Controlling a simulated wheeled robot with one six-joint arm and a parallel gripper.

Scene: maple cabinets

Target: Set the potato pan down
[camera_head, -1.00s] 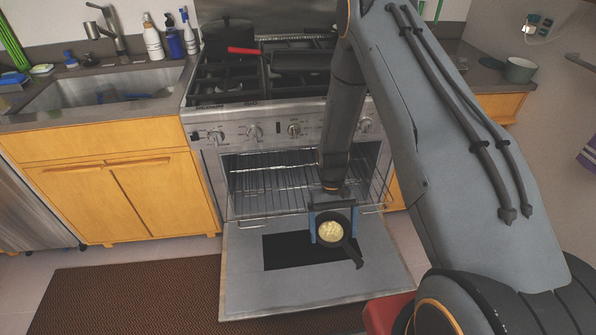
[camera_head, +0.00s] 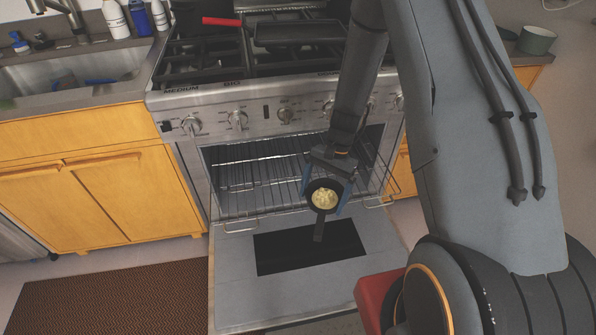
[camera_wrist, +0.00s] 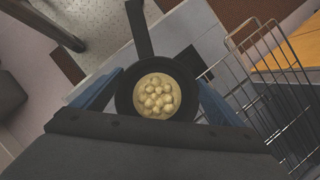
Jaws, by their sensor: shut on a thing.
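The potato pan is a small dark pan (camera_head: 314,203) with a black handle pointing toward me and pale yellow potatoes (camera_head: 324,198) in it. In the head view my gripper (camera_head: 325,194) is shut on the pan, with a blue finger on each side of its rim. The pan is held in front of the open oven, above the lowered oven door (camera_head: 235,285). In the wrist view the pan (camera_wrist: 180,70) sits between the blue fingers, its handle pointing up the picture. The potatoes stay inside it.
The oven cavity is open, with a wire rack (camera_head: 260,195) partly pulled out. On the stovetop above is a dark griddle (camera_head: 300,35) with a red handle nearby. A sink (camera_head: 75,80) and wooden cabinets (camera_head: 90,205) are left; a brown mat (camera_head: 100,300) lies on the floor.

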